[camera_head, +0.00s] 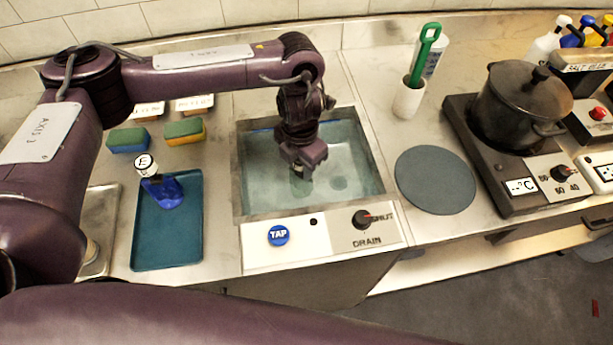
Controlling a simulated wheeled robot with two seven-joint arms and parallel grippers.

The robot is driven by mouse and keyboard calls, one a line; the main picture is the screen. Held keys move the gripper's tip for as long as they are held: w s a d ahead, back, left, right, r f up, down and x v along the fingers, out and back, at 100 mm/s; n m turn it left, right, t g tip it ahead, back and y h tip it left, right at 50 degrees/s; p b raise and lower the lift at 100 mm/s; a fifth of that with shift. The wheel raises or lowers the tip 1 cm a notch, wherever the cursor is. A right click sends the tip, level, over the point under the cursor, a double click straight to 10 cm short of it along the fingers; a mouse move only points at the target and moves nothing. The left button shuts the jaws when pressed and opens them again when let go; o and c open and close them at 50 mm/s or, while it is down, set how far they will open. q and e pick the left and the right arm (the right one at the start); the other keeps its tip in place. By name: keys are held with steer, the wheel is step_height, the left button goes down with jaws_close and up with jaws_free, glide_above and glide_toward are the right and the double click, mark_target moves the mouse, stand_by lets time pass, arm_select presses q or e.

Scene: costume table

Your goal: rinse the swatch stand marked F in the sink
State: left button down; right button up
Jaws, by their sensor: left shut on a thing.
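The sink (252,190) is a square steel basin in the middle, with pale greenish water in it. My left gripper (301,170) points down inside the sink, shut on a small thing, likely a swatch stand. The gripper hides nearly all of that thing, and no mark on it can be read. A blue swatch stand (166,194) with a white round top marked E stands on the teal tray (168,250) left of the sink. No stand marked F can be read. My right gripper is not in view.
A blue TAP button (278,235) and a DRAIN knob (362,219) sit on the sink's front panel. Two sponges (185,131) (129,140) lie behind the tray. Right are a grey round mat (435,180), a green-handled brush (425,50) in a white holder and a dark pot (520,105).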

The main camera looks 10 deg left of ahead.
arm_select(q)
steer(key=shift+s+a, duration=0.2)
steer(key=shift+a, duration=0.3)
steer(key=shift+w+d+b, duration=0.2)
steer(key=shift+d, duration=0.3)
steer(key=shift+w+d+b, duration=0.15)
steer(key=shift+w+d, duration=0.05)
steer(key=shift+d, duration=0.25)
steer(key=shift+w+d, duration=0.25)
steer(key=shift+d, duration=0.35)
steer(key=shift+w+d, duration=0.25)
steer(key=shift+d, duration=0.35)
steer(key=shift+s+a+p, duration=0.15)
steer(key=shift+s+a, duration=0.15)
steer(key=shift+a, duration=0.4)
steer(key=shift+s+a+p, duration=0.1)
steer(key=shift+s+a, duration=0.2)
steer(key=shift+a, duration=0.45)
steer(key=shift+s+a+p, duration=0.15)
steer(key=shift+s+a, duration=0.15)
steer(key=shift+a, duration=0.4)
